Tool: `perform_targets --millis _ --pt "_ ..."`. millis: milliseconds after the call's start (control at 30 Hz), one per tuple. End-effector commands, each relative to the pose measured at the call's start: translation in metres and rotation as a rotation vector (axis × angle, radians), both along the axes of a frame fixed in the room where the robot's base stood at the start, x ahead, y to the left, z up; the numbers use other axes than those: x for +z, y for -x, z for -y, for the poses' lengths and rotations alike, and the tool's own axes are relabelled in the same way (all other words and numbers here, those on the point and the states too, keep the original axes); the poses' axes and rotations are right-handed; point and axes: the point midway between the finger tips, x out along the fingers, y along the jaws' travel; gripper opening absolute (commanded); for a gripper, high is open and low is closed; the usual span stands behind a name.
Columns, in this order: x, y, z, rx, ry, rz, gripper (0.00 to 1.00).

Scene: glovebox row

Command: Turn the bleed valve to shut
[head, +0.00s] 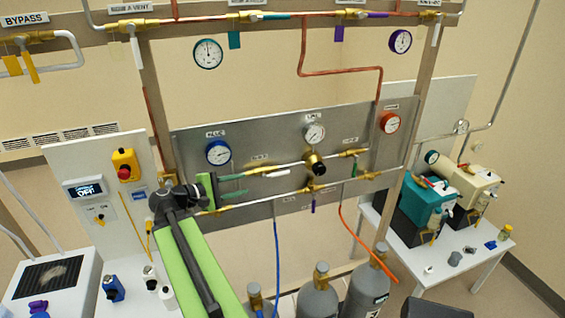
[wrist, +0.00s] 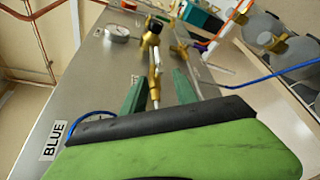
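My gripper (head: 245,184) is in front of the left part of the grey metal panel (head: 190,137). In the wrist view its two green fingers (wrist: 159,82) are apart, with a pale and brass rod or pipe between them that I cannot see either finger touching. No label reading "bleed" is legible, so I cannot tell which valve is the bleed valve. On the panel, a white lever (head: 278,174) hangs by the upper pipe right of my gripper. A brass fitting with a dark knob (head: 316,164) is further right; it also shows in the wrist view (wrist: 151,38).
A blue gauge (head: 218,153) is above my gripper, and a red gauge (head: 391,123) is at the panel's right. Grey cylinders (head: 318,298) stand below. A blue hose (head: 276,255) hangs before them.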

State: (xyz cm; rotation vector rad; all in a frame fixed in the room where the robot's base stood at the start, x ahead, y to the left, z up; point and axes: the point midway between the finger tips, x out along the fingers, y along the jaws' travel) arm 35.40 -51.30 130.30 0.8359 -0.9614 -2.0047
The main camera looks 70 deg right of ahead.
Motion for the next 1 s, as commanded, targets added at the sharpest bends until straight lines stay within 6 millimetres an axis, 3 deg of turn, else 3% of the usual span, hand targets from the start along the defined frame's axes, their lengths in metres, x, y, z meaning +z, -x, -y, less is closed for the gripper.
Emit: perform_targets --millis 267,800,1000 --pt "0.0 0.011 0.015 -0.006 0.012 -0.017 0.35" --pt "-0.029 0.077 0.122 -0.007 0.011 -0.015 0.35" --pt "-0.033 0.09 0.144 -0.006 0.011 -0.015 0.35"
